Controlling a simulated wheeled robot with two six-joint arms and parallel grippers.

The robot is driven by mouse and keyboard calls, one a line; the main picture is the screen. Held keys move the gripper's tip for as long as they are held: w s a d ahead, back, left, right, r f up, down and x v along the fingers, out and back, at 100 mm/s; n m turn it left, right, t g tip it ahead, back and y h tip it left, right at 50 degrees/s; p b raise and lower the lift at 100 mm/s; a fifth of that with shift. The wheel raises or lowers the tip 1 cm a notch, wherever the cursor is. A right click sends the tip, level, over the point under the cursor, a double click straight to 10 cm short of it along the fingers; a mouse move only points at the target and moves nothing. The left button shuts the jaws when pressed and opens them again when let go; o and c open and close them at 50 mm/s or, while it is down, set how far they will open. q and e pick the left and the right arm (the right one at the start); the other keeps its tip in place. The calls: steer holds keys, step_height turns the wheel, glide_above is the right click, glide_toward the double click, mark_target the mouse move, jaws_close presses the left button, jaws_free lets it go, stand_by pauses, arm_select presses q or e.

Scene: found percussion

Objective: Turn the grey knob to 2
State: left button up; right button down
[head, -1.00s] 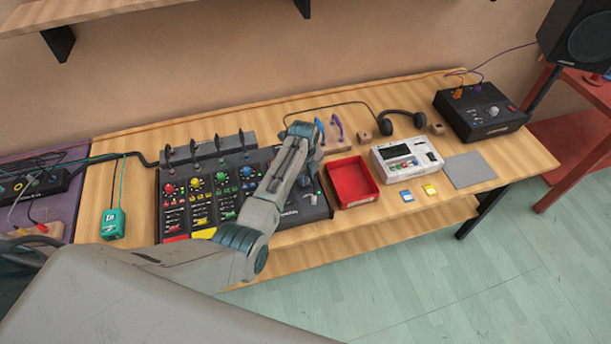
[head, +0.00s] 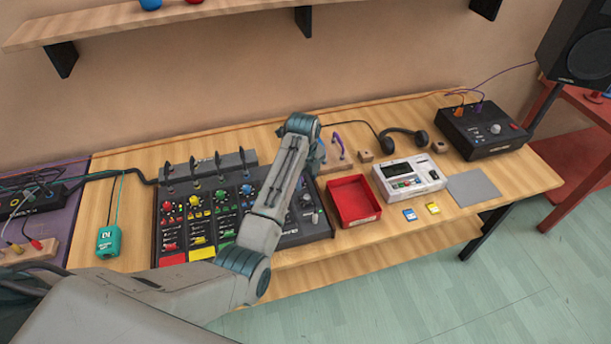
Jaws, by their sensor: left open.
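The black mixer (head: 205,212) lies on the wooden bench, with red, yellow, green and blue knobs in columns. A small grey knob (head: 306,198) shows at its right part, just right of my forearm. Another greyish knob (head: 495,129) is on the black box (head: 484,132) at the far right of the bench. Their settings are too small to read. My left arm reaches over the mixer and hides part of it. My left gripper (head: 311,160) is at the bench's back half, beyond the mixer; it is open, its fingertips mostly hidden by my forearm. My right gripper is out of view.
A red tray (head: 354,203) and a white device (head: 409,178) stand right of the mixer. Headphones (head: 404,140) lie behind them. A teal box (head: 108,241) is at the left.

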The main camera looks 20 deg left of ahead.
arm_select(q)
steer(key=shift+r, duration=1.35)
